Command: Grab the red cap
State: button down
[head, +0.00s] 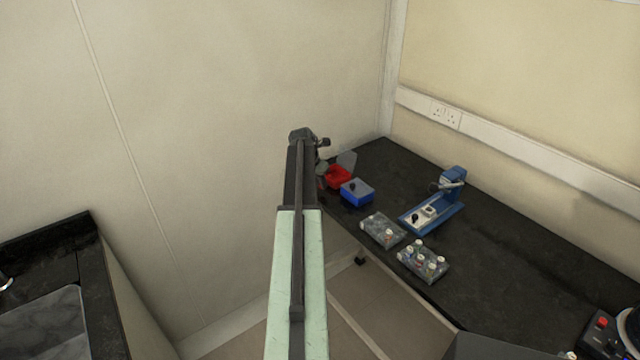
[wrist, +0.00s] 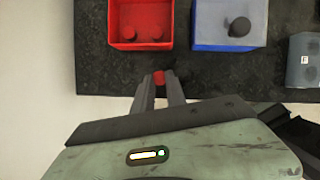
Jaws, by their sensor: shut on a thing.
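My gripper (wrist: 159,88) is at the table's near edge in the wrist view, just below the red box. Its two fingers are shut on the red cap (wrist: 159,77), a small red piece showing between the fingertips. Whether the cap is clear of the black tabletop I cannot tell. In the head view my own arm hides most of the gripper, and the cap cannot be made out there.
Grey racks with several vials (head: 424,278) and a blue device (head: 452,205) stand further along the black table (head: 500,250). A wall is left.

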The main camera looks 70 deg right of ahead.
jog(key=s+a+r, duration=0.1)
jog(key=s+a, duration=0.2)
jog(key=a, duration=0.4)
jog(key=s+a+r+p, duration=0.1)
jog(key=s+a, duration=0.3)
jog(key=a, duration=0.3)
jog(key=shift+a+r, duration=0.15)
jog(key=shift+r, duration=0.05)
